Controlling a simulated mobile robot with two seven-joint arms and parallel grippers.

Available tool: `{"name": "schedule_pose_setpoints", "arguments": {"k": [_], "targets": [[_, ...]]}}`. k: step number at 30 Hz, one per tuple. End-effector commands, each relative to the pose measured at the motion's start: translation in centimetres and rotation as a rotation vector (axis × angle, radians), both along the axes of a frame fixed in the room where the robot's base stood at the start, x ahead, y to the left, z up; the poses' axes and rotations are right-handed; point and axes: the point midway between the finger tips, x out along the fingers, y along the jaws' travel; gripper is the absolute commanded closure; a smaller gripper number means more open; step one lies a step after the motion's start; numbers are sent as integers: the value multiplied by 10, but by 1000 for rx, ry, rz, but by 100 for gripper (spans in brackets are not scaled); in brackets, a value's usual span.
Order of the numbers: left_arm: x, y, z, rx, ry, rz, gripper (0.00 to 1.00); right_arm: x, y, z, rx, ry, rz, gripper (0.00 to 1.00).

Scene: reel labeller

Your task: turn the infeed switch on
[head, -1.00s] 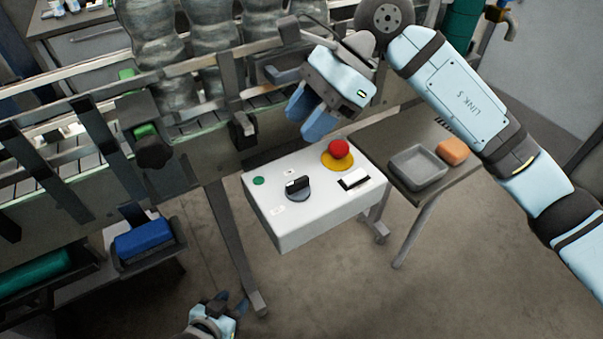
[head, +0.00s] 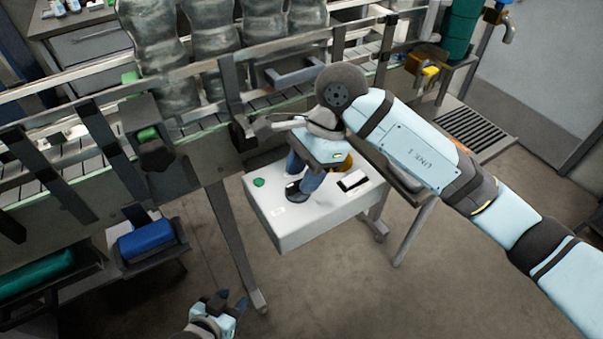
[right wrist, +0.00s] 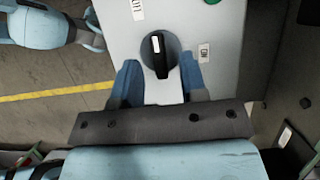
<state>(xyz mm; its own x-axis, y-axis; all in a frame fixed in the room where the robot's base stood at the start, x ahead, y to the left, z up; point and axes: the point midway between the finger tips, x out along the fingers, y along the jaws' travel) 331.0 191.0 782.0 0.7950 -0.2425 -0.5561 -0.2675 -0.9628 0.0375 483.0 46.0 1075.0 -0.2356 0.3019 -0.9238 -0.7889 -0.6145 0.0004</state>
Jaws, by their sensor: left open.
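The infeed switch is a black rotary knob (right wrist: 160,56) with a white mark, on the white control box (head: 285,232). In the head view the knob (head: 293,194) is mostly hidden by my right gripper. My right gripper (head: 305,182) is over the box and points down at the knob. In the right wrist view its two blue fingers (right wrist: 160,82) are apart, one on each side of the knob's handle, with a gap to the handle. My left gripper (head: 226,302) is open and empty, low at the bottom of the head view, away from the box.
The box also carries a green button (head: 258,182) and a black-and-white rocker (head: 353,181). The red button is hidden behind my right gripper. A conveyor rail (head: 215,160) runs behind the box. Open floor lies in front.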

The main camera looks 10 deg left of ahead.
Motion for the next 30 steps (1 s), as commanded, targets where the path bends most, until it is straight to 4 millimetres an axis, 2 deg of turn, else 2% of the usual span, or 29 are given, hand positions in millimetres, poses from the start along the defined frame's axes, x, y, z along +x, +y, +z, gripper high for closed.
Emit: {"name": "schedule_pose_setpoints", "arguments": {"k": [6,13,14,18,19,30], "targets": [[0,0,1,1,-2,-1,57,-3,4,-11,-1,1,-1,61],[-1,0,0,1,-1,-1,57,-3,4,-12,0,0,0,61],[-1,0,0,1,-1,-1,57,-3,4,-12,0,0,0,65],[-1,0,0,2,0,-1,57,-3,4,-12,0,0,0,97],[-1,0,0,2,0,-1,57,-3,4,-12,0,0,0,100],[-1,0,-7,1,6,0,57,-3,3,-13,-1,-1,-38,100]]}}
